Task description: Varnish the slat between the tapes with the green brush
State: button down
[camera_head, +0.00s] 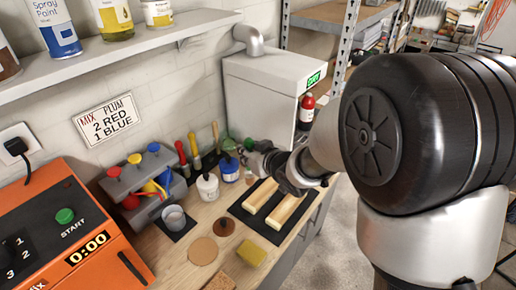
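Two pale wooden slats, a left one (261,194) and a right one (287,209), lie side by side on a black mat (243,215). I cannot make out tapes on them at this size. My gripper (254,148) is behind the slats, above the back of the bench. A green piece (248,144) shows at its fingers, and another green shape (229,146) is just left of it above a blue-and-white jar (229,170). These may be parts of the green brush. The fingers are too small and overlapped to show whether they hold it.
A white jar (207,188), red (182,158) and yellow (194,146) handles, and a grey cup (174,218) stand left of the mat. A yellow sponge (251,253) lies in front. An orange machine (60,225) fills the left; a white cabinet (260,95) stands behind.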

jog(key=shift+a+f, duration=0.15)
jog(key=shift+a, duration=0.05)
jog(key=f+b, duration=0.4)
jog(key=f, duration=0.1)
jog(key=shift+d, duration=0.2)
jog(key=shift+w+a+r, duration=0.1)
